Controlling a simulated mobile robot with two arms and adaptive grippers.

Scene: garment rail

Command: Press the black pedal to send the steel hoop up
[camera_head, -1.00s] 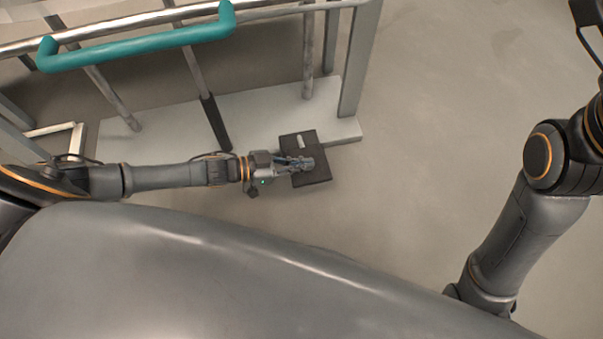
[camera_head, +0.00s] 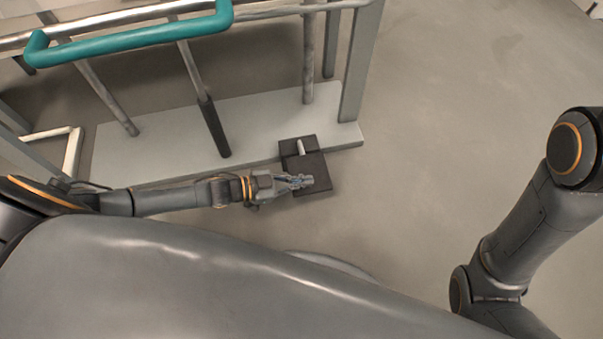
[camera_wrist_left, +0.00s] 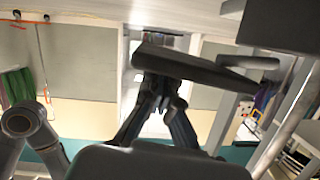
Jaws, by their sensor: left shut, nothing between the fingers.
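The black pedal (camera_head: 318,178) is a dark square plate with a smaller dark part behind it bearing a short pale piece. It sits at the front edge of the rail's pale base. In the left wrist view the shut fingertips (camera_wrist_left: 160,92) meet or nearly meet a dark plate, the pedal (camera_wrist_left: 200,68); I cannot tell how firm the contact is. I cannot make out the steel hoop. My right gripper is out of view.
The rail's pale base (camera_head: 255,130) carries several grey posts. A teal handle (camera_head: 130,40) runs along the steel rail at upper left. A dark-sleeved rod (camera_head: 214,130) stands left of the pedal. The floor (camera_head: 450,120) to the right is clear.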

